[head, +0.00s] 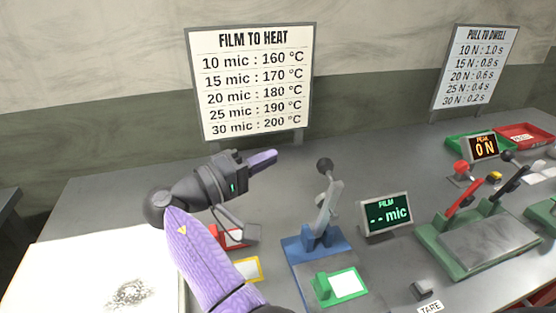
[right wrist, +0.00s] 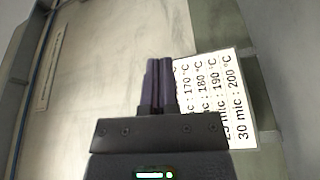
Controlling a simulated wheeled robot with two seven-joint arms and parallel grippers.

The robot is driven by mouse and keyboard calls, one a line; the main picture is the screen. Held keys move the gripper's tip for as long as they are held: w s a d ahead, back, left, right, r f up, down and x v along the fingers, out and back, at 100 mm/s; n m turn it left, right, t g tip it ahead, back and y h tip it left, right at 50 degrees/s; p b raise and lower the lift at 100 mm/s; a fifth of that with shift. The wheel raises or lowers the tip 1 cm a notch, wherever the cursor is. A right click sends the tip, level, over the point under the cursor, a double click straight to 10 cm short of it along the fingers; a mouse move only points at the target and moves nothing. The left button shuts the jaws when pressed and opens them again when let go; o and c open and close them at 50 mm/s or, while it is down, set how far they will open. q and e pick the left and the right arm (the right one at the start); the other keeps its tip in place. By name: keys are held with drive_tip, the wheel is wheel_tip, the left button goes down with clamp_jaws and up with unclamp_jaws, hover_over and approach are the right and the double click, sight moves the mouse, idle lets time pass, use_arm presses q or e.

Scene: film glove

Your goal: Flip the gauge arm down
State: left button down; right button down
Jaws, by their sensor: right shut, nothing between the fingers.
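The gauge stands on a blue base (head: 312,244) in the middle of the table in the head view. Its grey gauge arm (head: 327,205) with a dark ball knob is raised, close to upright. The film display (head: 387,214) to its right reads "-- mic". My right gripper (head: 268,158) is shut and empty, above the table to the left of the gauge arm and apart from it. In the right wrist view its fingers (right wrist: 158,82) are together, pointing toward the wall and the heat sign. My left gripper is not in view.
The film-to-heat sign (head: 252,85) stands behind. A green-based device (head: 480,240) with red and dark levers is on the right, near red (head: 525,135) and green trays. Red and yellow card holders lie under my right arm. A white sheet (head: 95,275) is at left.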

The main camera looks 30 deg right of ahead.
drive_tip(key=s+d+p, duration=0.1)
drive_tip(key=s+d, duration=0.2)
drive_tip(key=d, duration=0.3)
drive_tip(key=shift+s+d+f, duration=0.2)
drive_tip(key=shift+s+d, duration=0.05)
drive_tip(key=shift+s, duration=0.05)
